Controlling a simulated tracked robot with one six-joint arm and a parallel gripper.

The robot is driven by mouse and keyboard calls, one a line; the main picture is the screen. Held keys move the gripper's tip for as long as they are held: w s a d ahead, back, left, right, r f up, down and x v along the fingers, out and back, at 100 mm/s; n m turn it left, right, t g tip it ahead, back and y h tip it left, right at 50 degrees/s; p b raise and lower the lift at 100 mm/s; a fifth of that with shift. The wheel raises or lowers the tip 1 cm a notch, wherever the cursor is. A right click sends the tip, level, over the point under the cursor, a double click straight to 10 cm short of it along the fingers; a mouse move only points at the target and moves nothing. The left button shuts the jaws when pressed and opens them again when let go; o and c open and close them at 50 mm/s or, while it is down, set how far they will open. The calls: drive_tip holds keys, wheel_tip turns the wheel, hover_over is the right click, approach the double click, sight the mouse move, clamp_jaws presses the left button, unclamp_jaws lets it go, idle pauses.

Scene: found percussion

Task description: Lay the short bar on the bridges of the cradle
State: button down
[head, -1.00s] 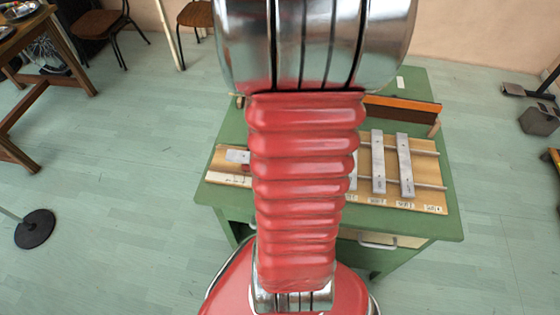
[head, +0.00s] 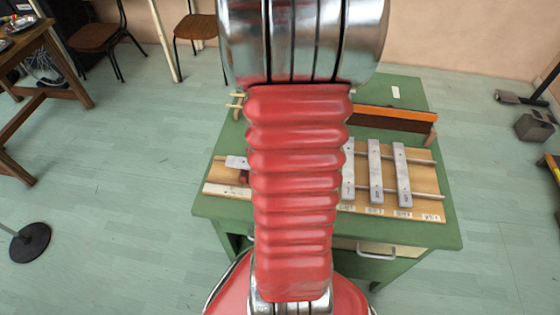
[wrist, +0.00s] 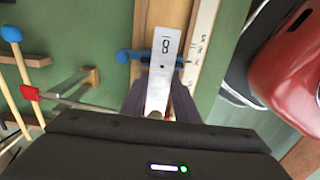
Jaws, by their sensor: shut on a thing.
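The short bar (wrist: 158,75) is a pale metal bar with a dark mark and a hole near its far end. My gripper (wrist: 160,108) is shut on it, with a dark finger at each side. In the wrist view the bar crosses above a blue bridge (wrist: 125,57); I cannot tell whether they touch. The wooden cradle (wrist: 197,45) is below. In the head view the bar's end (head: 236,162) shows left of my arm, over the left part of the cradle (head: 226,190). My arm hides the gripper and the cradle's middle there.
Several metal bars (head: 375,172) lie across rails on the cradle's right side. The cradle stands on a green table (head: 425,232). A blue-headed mallet (wrist: 11,34) and a red-headed one (wrist: 31,94) are at the wrist view's left.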

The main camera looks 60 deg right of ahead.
drive_tip(key=shift+f, duration=0.2)
drive_tip(key=c, duration=1.3)
unclamp_jaws()
drive_tip(key=shift+r, duration=0.1)
wheel_tip(320, 180, up, 14)
drive_tip(key=shift+f, duration=0.2)
